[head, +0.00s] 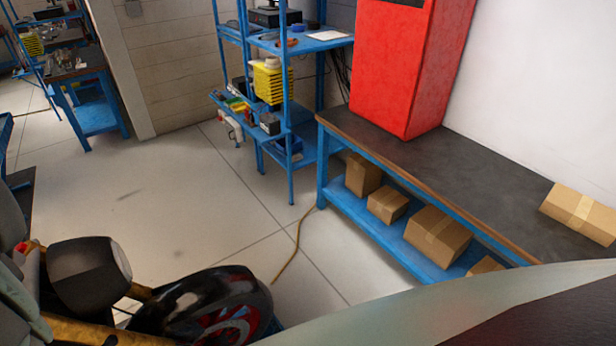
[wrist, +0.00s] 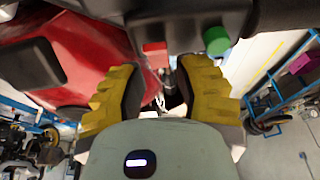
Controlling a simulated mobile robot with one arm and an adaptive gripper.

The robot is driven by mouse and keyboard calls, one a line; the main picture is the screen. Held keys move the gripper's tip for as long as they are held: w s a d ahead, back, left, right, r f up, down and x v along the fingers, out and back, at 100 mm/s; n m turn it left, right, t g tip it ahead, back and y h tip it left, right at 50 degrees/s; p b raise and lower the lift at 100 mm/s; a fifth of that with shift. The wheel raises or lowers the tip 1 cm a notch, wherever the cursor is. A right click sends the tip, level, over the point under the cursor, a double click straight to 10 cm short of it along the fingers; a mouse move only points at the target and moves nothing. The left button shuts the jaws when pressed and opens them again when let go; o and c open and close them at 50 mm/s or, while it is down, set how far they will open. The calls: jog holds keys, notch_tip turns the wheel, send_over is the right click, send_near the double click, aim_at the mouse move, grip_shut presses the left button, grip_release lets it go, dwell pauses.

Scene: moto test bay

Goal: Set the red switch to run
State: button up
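In the wrist view, a small red block-shaped switch (wrist: 155,48) sits on a dark housing at the top middle, beside a round green button (wrist: 216,40). My gripper (wrist: 156,76) has two yellow fingers with dark pads, spread apart, with a clear gap between them. The fingers are below the red switch in the picture, and it appears beyond the gap, not held. Whether anything touches it cannot be told. The switch's position marking is not readable. The switch and my gripper are not identifiable in the head view.
A red glossy body panel (wrist: 75,55) lies close to the left finger. In the head view, a tall red cabinet (head: 412,60) stands on a dark-topped bench (head: 470,175), with cardboard boxes (head: 437,236) below. A blue shelf (head: 290,165) stands behind. The floor (head: 190,205) between is mostly clear.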

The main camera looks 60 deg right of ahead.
jog(key=shift+d, duration=0.1)
jog(key=shift+v, duration=1.55)
jog(key=shift+v, duration=2.15)
